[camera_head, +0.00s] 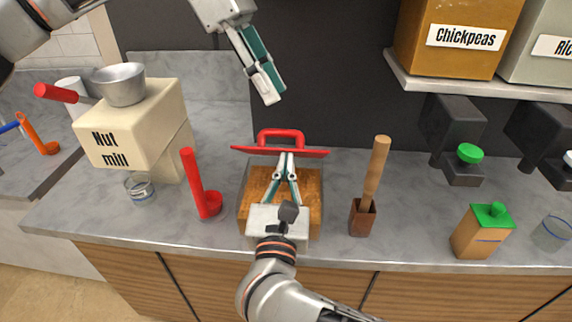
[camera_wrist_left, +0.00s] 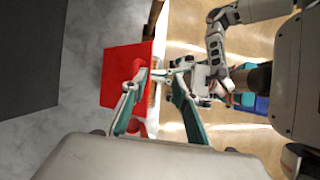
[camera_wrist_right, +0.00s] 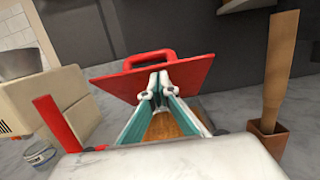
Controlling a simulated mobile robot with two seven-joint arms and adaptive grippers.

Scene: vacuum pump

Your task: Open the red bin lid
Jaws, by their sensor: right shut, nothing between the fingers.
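The red lid (camera_head: 310,153) is tilted up over the brown bin (camera_head: 257,188), with its handle (camera_head: 281,134) on the far side. The right wrist view shows the lid's broad red face (camera_wrist_right: 118,85) and brown below it. My right gripper (camera_head: 284,155) is shut and empty, with its tips at the lid; contact is unclear. My left gripper (camera_head: 268,98) hangs above and behind the lid, clear of it. Its fingers are apart in the left wrist view (camera_wrist_left: 156,75), where the lid (camera_wrist_left: 118,75) lies beyond them.
A red upright-handled scoop (camera_head: 193,180) stands left of the bin, and a wooden-handled tool in a brown holder (camera_head: 362,217) stands right. A nut mill (camera_head: 125,140) is farther left. A green-topped box (camera_head: 480,235) stands far right. A shelf (camera_head: 480,86) overhangs the right side.

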